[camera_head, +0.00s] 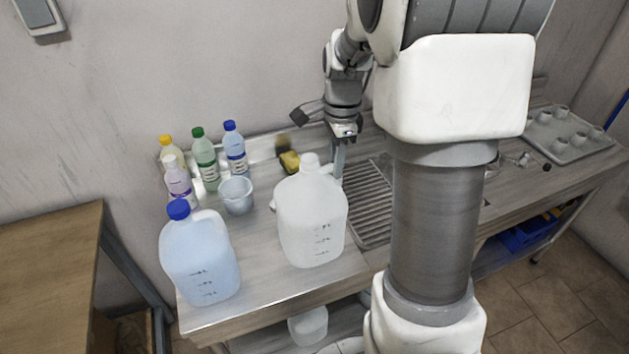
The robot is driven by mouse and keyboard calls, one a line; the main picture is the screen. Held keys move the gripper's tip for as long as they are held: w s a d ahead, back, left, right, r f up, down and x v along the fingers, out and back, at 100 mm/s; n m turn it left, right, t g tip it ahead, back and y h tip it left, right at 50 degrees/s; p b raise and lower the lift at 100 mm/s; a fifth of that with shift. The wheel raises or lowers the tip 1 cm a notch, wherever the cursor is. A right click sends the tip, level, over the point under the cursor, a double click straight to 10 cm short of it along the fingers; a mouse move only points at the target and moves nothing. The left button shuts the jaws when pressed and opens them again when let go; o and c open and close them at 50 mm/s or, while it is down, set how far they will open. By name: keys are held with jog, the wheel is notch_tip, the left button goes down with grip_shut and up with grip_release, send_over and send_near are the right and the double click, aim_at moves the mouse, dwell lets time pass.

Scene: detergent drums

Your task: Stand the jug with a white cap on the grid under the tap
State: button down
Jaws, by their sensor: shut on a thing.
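The jug with a white cap (313,222) is a large translucent white jug, upright, on or just above the steel worktop, left of the grid. My gripper (338,172) reaches down at the jug's upper right, by its handle, and is shut on the jug there. The fingertips are partly hidden by the jug's shoulder. The grid (368,218) is a slatted metal drain right of the jug, its right side hidden by my arm. I cannot make out the tap.
A blue-capped jug (200,255) stands at the worktop's front left. Several small bottles (205,160), a clear beaker (237,195) and a yellow sponge (290,162) stand behind. A tray of cups (570,135) sits far right. A wooden table (50,265) is at left.

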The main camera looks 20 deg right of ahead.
aim_at(321, 168)
jog(key=a+f, duration=0.1)
jog(key=w+a+f, duration=0.1)
jog(key=shift+w+a, duration=0.2)
jog(key=shift+a, duration=0.2)
jog(key=shift+f+p, duration=0.4)
jog(key=shift+f, duration=1.65)
jog(key=c, duration=0.7)
grip_release()
